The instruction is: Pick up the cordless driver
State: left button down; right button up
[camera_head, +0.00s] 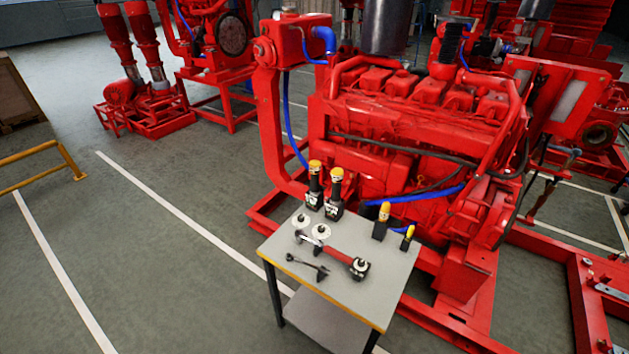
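A small grey table (347,293) stands in front of the red diesel engine. Two upright black tools with orange-yellow tops, one on the left (314,188) and one beside it (335,197), stand at its back left edge. Two smaller black and yellow items, a taller one (381,222) and a shorter one (407,238), stand at the back right. A red tool with dark ends (337,254) lies across the middle. At this size I cannot tell for certain which one is the cordless driver. Neither of my grippers is in view.
A black wrench-like tool (307,266) and two pale discs (320,231) lie on the table's left part. The red engine (400,140) and its frame crowd the table's back and right. The floor (170,270) to the left is clear up to a yellow rail (35,153).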

aim_at(313, 165)
jog(key=i+j+z, duration=0.25)
jog(key=j, duration=0.4)
jog(key=i+j+z, duration=0.25)
jog(key=j, duration=0.45)
jog(key=i+j+z, duration=0.2)
jog(key=j, duration=0.5)
jog(key=j+z, duration=0.25)
jog(key=j, duration=0.5)
jog(key=i+j+z, duration=0.1)
jog(key=j+z, duration=0.15)
jog(key=j, duration=0.55)
